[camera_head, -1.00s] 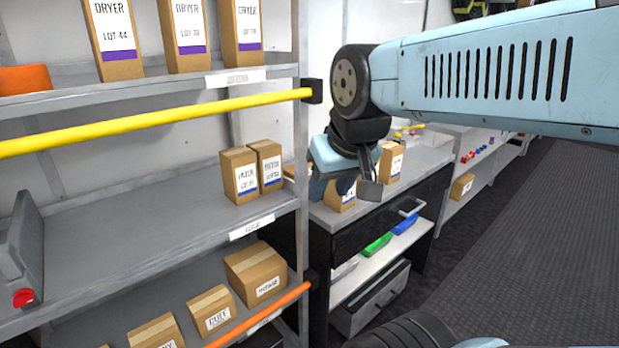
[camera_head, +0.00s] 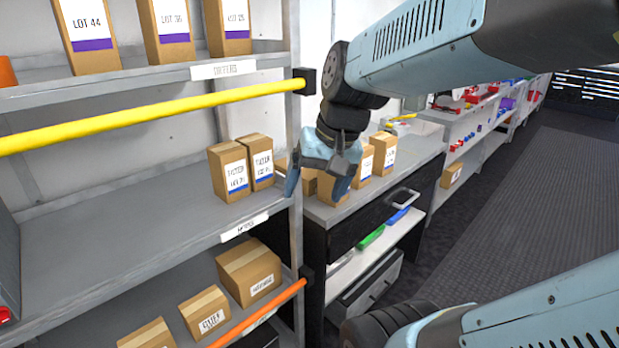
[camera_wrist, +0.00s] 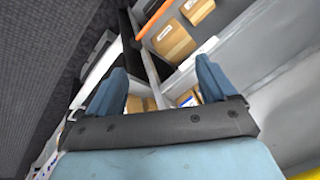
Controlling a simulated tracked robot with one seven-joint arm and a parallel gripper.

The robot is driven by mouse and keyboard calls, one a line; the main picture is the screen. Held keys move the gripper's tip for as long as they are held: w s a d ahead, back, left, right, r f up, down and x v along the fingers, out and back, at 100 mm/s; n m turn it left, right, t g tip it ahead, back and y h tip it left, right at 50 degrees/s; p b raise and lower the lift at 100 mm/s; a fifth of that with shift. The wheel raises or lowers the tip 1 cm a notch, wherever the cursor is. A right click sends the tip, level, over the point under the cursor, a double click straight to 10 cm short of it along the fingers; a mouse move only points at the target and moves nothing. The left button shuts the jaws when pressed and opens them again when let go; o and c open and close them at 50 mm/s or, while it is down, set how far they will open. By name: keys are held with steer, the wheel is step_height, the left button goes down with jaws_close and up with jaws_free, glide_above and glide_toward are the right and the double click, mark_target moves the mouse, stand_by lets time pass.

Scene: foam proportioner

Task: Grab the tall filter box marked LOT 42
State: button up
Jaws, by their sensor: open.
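Two tall brown boxes stand together on the middle shelf, a left one (camera_head: 228,173) and a right one (camera_head: 257,162), with white labels and blue bands. Their lot numbers are too blurred to read. More tall boxes, among them a labelled one (camera_head: 384,153), stand on the counter to the right; one (camera_head: 333,189) is partly hidden by my gripper. I cannot tell which box is LOT 42. My gripper (camera_head: 315,186) is open and empty, pointing down just right of the shelf pair, by the shelf post. In the wrist view, box parts (camera_wrist: 187,98) show between the fingers (camera_wrist: 161,76).
A yellow rail (camera_head: 150,117) crosses the shelf front above the middle shelf, and an orange rail (camera_head: 262,312) runs below. Dryer boxes (camera_head: 86,35) stand on the upper shelf and cartons (camera_head: 248,272) on the lower one. The middle shelf's centre (camera_head: 120,240) is bare.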

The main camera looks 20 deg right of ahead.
steer(key=shift+o, duration=1.2)
steer(key=w+f+m+g+y, duration=0.1)
steer(key=w+f+m+y, duration=0.3)
steer(key=w+m+y, duration=0.1)
steer(key=shift+w+f+m+g, duration=0.3)
steer(key=shift+w+m, duration=0.35)
steer(key=shift+m, duration=0.15)
steer(key=m+t+y, duration=0.4)
steer(key=m+t, duration=0.6)
steer(key=m, duration=0.5)
glide_toward(334, 180)
steer(key=a+r, duration=0.4)
steer(key=a, duration=0.6)
steer(key=d+f+m+t+h, duration=0.45)
steer(key=d+m, duration=0.25)
steer(key=d, duration=0.4)
steer(key=x, duration=1.3)
steer(key=shift+w+a+r, duration=0.25)
steer(key=shift+a, duration=0.15)
steer(key=shift+t+y, duration=0.25)
steer(key=c, duration=0.9)
steer(key=shift+o, duration=0.2)
